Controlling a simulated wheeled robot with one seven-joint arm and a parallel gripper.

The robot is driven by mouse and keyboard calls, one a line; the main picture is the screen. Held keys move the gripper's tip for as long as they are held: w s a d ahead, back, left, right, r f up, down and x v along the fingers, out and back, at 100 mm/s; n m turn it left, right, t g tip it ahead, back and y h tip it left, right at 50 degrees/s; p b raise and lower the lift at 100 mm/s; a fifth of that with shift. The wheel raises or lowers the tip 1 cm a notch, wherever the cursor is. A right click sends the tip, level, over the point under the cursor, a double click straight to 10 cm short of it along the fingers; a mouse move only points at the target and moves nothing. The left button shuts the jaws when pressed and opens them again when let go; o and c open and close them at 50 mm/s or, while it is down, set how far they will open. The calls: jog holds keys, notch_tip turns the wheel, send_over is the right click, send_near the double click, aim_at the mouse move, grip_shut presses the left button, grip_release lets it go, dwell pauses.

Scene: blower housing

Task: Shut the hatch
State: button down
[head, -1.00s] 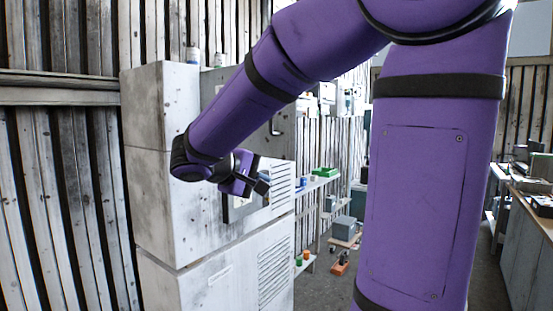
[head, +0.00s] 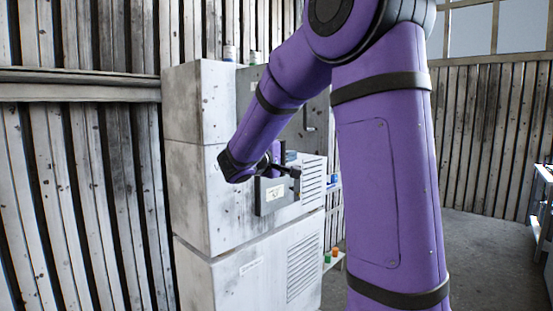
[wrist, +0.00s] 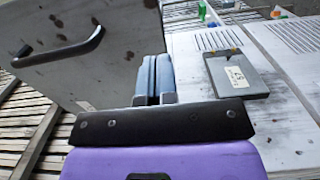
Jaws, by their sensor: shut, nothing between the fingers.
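The hatch is a grey, speckled panel (head: 318,98) with a dark bar handle (head: 310,118), at the upper front of the white blower housing (head: 205,170). In the wrist view the hatch (wrist: 95,75) fills the upper left and stands out at an angle from the white front, so it is open. Its handle (wrist: 62,48) is on the side facing the camera. My gripper (head: 295,172) is in front of the housing, below the hatch. In the wrist view its fingers (wrist: 153,80) are together and empty, right of the hatch panel and apart from the handle. My arm hides part of the hatch.
A dark grey holder with a pale label (head: 275,193) sticks out from the housing front under my gripper. Louvred vents (head: 303,265) are on the front. Small jars (head: 229,53) stand on top. A plank wall (head: 80,180) is at left; open floor (head: 490,250) is at right.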

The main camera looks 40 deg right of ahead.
aim_at(307, 153)
jog(key=shift+d, duration=2.55)
